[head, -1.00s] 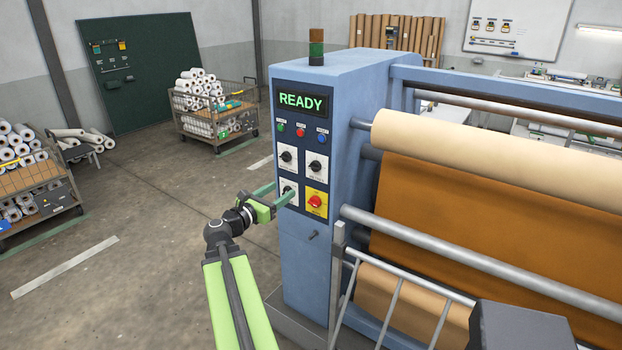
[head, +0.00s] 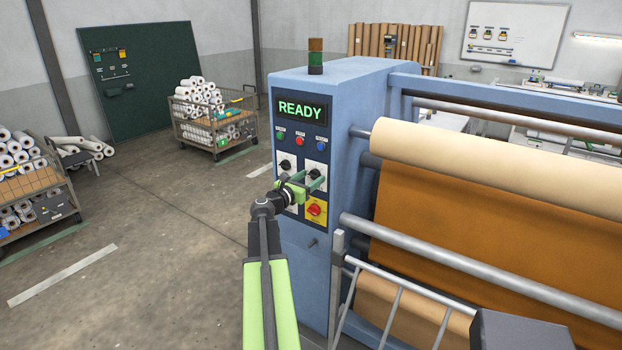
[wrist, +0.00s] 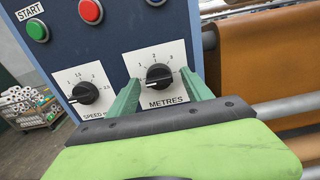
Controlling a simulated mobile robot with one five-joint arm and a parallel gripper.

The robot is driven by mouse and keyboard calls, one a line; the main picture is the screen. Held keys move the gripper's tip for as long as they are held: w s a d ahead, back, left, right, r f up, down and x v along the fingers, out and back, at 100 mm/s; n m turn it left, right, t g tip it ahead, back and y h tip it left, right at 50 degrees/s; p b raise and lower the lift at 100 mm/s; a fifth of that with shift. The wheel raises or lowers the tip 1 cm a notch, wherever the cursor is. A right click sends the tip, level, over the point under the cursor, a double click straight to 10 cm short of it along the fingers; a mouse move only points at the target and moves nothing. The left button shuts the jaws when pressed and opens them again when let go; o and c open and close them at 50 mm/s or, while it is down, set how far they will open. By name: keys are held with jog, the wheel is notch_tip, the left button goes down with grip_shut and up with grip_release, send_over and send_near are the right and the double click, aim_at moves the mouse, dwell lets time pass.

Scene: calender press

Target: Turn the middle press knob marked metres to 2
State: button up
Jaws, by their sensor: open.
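The metres knob (wrist: 158,77) is a black knob on a white plate marked METRES, with numbers around its top that include 1 and 2. In the head view the knob (head: 315,173) is at the upper right of the press's dial plates. My gripper (wrist: 160,81) is open, with one green finger on each side of the knob's lower part. I cannot tell whether the fingers touch it. In the head view my gripper (head: 302,181) is at the panel front and hides part of the lower left plate.
The speed knob (wrist: 86,93) is just left of the metres plate. A red button (wrist: 91,11) and green start button (wrist: 37,30) are above. A red knob on a yellow plate (head: 316,209) is below. The press display (head: 301,109) reads READY. Open floor lies left.

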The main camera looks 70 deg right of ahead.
jog(key=shift+d, duration=0.25)
jog(key=shift+c, duration=0.2)
jog(key=c, duration=1.2)
jog(key=shift+s+d, duration=0.2)
jog(key=shift+d, duration=0.1)
grip_shut()
jog(key=shift+a, duration=0.25)
